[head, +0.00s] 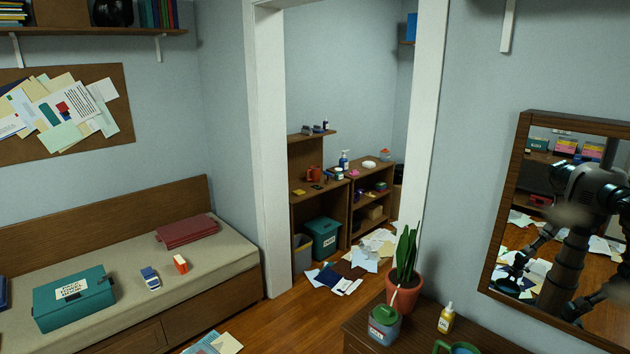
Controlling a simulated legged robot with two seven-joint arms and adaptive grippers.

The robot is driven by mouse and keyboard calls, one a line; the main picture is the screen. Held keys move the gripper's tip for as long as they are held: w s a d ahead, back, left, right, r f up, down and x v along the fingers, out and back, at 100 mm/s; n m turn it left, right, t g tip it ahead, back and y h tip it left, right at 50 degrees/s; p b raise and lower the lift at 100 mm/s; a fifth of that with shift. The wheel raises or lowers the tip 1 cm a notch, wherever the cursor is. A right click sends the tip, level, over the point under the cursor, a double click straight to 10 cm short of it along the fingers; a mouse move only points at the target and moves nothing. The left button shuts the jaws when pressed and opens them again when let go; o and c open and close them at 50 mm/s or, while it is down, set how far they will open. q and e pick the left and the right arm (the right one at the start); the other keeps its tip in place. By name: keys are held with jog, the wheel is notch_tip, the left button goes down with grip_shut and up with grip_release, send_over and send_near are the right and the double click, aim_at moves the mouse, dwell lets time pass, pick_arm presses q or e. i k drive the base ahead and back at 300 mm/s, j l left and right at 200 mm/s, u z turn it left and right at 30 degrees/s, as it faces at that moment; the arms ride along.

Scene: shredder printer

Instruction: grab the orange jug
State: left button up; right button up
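A small orange-red vessel (313,174), which looks like the orange jug, stands on a wooden desk (325,191) in the far room beyond the doorway. It seems to have a handle on its left, but it is too small to be sure. Small items lie near it. Neither of my grippers shows directly in the head view. A dark robot reflection (580,200) shows in the mirror (505,210) at the right; its gripper state cannot be made out.
The doorway has white posts (269,150). Papers (345,275) litter the floor inside it. A bench (215,255) is at left. A cabinet at lower right (365,332) bears a potted plant (404,291), a grey-green can (384,325) and a yellow bottle (446,320). Wooden floor between is mostly clear.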

aim_at(314, 171)
jog(key=i+j+u, duration=0.35)
jog(key=i+u, duration=0.7)
jog(key=i+z, duration=0.15)
jog(key=i, duration=0.3)
jog(key=i+j+z, duration=0.1)
jog(key=i, duration=0.35)
jog(key=i+j+z, duration=0.15)
jog(key=i, duration=0.3)
jog(key=i+l+z, duration=0.35)
jog(key=z, duration=0.15)
jog(key=i+l+z, duration=0.1)
jog(key=i+z, duration=0.4)
jog(key=i, duration=0.15)
jog(key=i+j+z, duration=0.1)
jog(key=i+z, duration=0.4)
jog(key=i+j+z, duration=0.25)
jog(key=i+z, duration=0.35)
jog(key=i, duration=1.95)
